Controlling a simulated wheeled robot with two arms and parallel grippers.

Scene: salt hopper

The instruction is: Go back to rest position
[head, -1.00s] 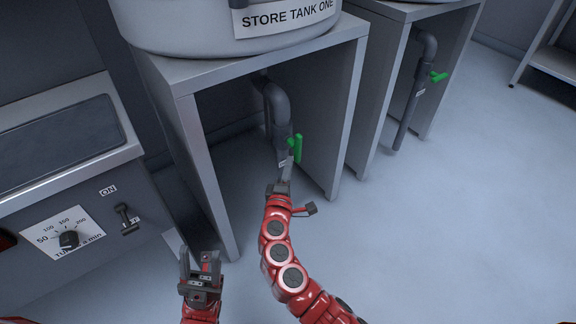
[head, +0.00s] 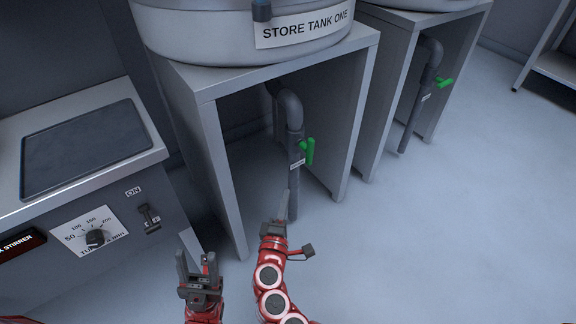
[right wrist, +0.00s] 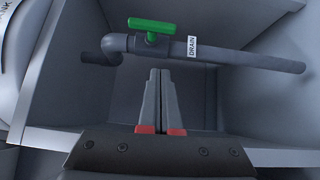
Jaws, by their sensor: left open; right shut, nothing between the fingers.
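My right gripper (head: 284,207) is shut and empty, in front of the lower part of the drain pipe (head: 293,118) under store tank one (head: 237,30). It also shows in the right wrist view (right wrist: 158,74), with its fingers together, apart from the pipe and the green valve handle (right wrist: 151,25). In the head view the green handle (head: 307,151) stands roughly along the pipe, above the right gripper. My left gripper (head: 196,262) is open and empty at the lower middle-left, in front of the tank stand's leg.
The grey tank stand (head: 209,122) encloses the pipe on its sides. A stirrer unit (head: 82,150) with a dial (head: 95,238) and a switch (head: 149,217) stands at left. A second stand with its green valve (head: 445,84) is at right. The floor (head: 430,235) at right is clear.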

